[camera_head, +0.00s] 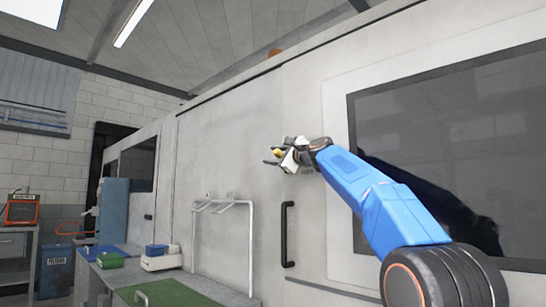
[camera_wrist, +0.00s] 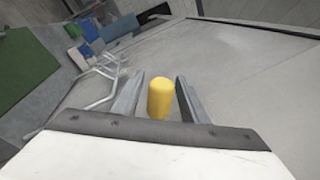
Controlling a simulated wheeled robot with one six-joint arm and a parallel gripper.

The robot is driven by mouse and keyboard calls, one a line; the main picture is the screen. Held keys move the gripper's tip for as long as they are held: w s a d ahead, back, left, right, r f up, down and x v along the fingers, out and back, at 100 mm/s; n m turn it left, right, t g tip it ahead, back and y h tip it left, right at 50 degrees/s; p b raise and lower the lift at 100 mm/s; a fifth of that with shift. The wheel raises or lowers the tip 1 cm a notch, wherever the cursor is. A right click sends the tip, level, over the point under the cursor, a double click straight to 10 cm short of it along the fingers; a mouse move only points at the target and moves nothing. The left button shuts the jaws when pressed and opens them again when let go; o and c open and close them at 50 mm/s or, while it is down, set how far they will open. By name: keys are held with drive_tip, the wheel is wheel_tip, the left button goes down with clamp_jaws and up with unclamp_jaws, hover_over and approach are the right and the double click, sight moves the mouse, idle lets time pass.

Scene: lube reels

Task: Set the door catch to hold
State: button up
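A yellow rounded knob, likely the door catch (camera_wrist: 160,98), stands between the two fingers of my gripper (camera_wrist: 156,92) in the wrist view. A gap shows between the knob and each finger, so the gripper is open around it. In the head view my gripper (camera_head: 273,156) is near the pale machine front, with a bit of yellow between its fingers. The knob's base and mount are hidden. The pale door (camera_head: 310,108) has a dark window (camera_head: 440,130) and a black vertical handle (camera_head: 288,234) below my gripper.
A white tubular rack (camera_head: 250,245) stands left of the handle. A bench with a green mat (camera_head: 165,292), a blue-and-white box (camera_head: 160,258) and a green bin (camera_head: 110,260) is at lower left. The wall around my gripper looks flat and clear.

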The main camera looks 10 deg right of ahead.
drive_tip(key=shift+s, duration=0.1)
drive_tip(key=v, duration=1.7)
drive_tip(key=shift+s+d, duration=0.1)
drive_tip(key=shift+f, duration=0.1)
drive_tip(key=s+a+f+n+g+h, duration=0.1)
drive_tip(key=s+a+f+n+g, duration=0.15)
drive_tip(key=s+f, duration=0.55)
drive_tip(key=s+a+f+n+g+h, duration=0.15)
drive_tip(key=s+f+n, duration=0.25)
drive_tip(key=f, duration=0.8)
drive_tip(key=s+a+f+n+g+h, duration=0.1)
drive_tip(key=s+f+n+g, duration=0.3)
drive_tip(key=f, duration=0.6)
drive_tip(key=s+d+f+n+g+h, duration=0.1)
drive_tip(key=s+d+f+n, duration=0.1)
drive_tip(key=s+f, duration=0.7)
drive_tip(key=s+d+f+n+g+h, duration=0.2)
drive_tip(key=s+f+n, duration=0.1)
drive_tip(key=s+f, duration=0.7)
drive_tip(key=s+d+f+n+g+h, duration=0.1)
drive_tip(key=s+d+f+n+h, duration=0.1)
drive_tip(key=s+f, duration=0.7)
wheel_tip(320, 180, down, 7)
drive_tip(key=shift+s+d+r+n+g, duration=0.1)
drive_tip(key=shift+s+d+n+g, duration=0.2)
drive_tip(key=shift+d+n, duration=0.35)
drive_tip(key=shift+a, duration=0.15)
